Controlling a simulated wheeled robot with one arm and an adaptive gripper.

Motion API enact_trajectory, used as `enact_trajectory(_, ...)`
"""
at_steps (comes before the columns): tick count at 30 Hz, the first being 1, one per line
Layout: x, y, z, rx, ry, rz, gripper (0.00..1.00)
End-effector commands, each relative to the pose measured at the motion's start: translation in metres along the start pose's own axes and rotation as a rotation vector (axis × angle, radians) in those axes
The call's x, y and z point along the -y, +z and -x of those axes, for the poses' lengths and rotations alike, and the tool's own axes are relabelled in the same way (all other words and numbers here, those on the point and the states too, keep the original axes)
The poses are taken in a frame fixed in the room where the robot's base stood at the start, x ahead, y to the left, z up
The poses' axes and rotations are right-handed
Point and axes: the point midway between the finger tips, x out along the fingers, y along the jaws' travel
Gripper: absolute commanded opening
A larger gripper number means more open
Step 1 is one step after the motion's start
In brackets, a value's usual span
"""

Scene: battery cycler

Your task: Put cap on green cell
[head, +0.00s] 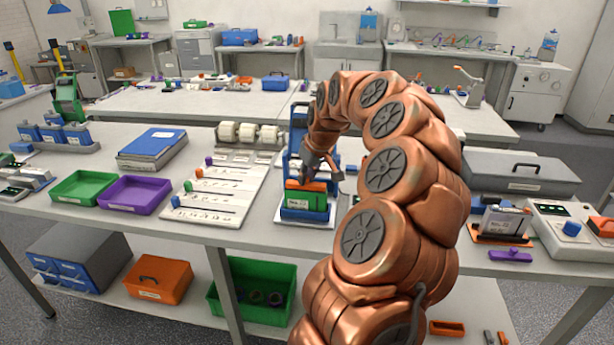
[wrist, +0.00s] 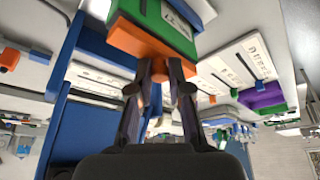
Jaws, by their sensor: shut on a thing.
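The green cell (head: 301,200) stands upright in a blue holder (head: 304,215) on a white base. An orange cap (head: 305,185) is at the top of the green cell. In the wrist view, the orange cap (wrist: 140,42) lies right against the end of the green cell (wrist: 165,22), with no clear gap. My gripper (wrist: 160,68) is shut on the orange cap by its round knob, and in the head view my gripper (head: 318,172) is just above the cell. I cannot tell whether the cap is fully seated.
A blue upright frame (head: 297,130) stands close behind the cell. A white board (head: 218,190) with small coloured parts lies to the left, beyond it a purple tray (head: 135,195) and a green tray (head: 83,187). A grey cell (head: 502,220) and purple piece (head: 510,255) are at right.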

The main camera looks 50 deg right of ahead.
Motion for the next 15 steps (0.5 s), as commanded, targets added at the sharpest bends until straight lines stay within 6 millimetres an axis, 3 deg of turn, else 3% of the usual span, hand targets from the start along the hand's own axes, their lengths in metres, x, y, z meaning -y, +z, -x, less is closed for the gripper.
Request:
enact_trajectory(2,0.0,-0.0001,0.0001,0.0,0.0,0.0,0.22)
enact_trajectory(9,0.0001,0.0,-0.0001,0.0,0.0,0.0,0.47)
enact_trajectory(15,0.0001,0.0,-0.0001,0.0,0.0,0.0,0.47)
